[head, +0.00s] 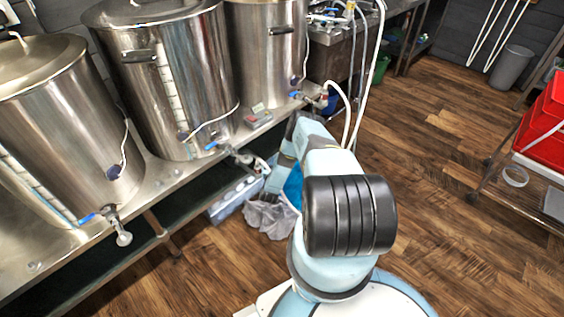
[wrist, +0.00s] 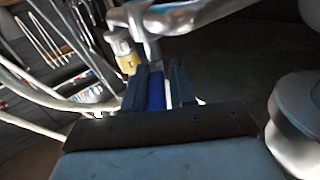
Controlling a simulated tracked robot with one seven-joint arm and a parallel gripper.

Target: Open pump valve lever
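A blue lever handle (wrist: 155,92) shows in the wrist view, below a silver metal valve body and pipe (wrist: 185,16). The two dark fingers of my gripper (wrist: 160,84) stand on either side of this lever. The lever is close to the left finger, and a gap shows between it and the right finger, so my gripper looks open around it. Whether the left finger touches it I cannot tell. In the head view my arm hides my gripper and this lever.
Steel kettles (head: 165,80) with blue-handled taps stand on a metal bench at left. White hoses (head: 365,75) hang beyond my arm. Red bins (head: 545,125) sit on a cart at right. Wooden floor (head: 430,150) is clear between. A yellow-collared fitting (wrist: 127,62) is beside the lever.

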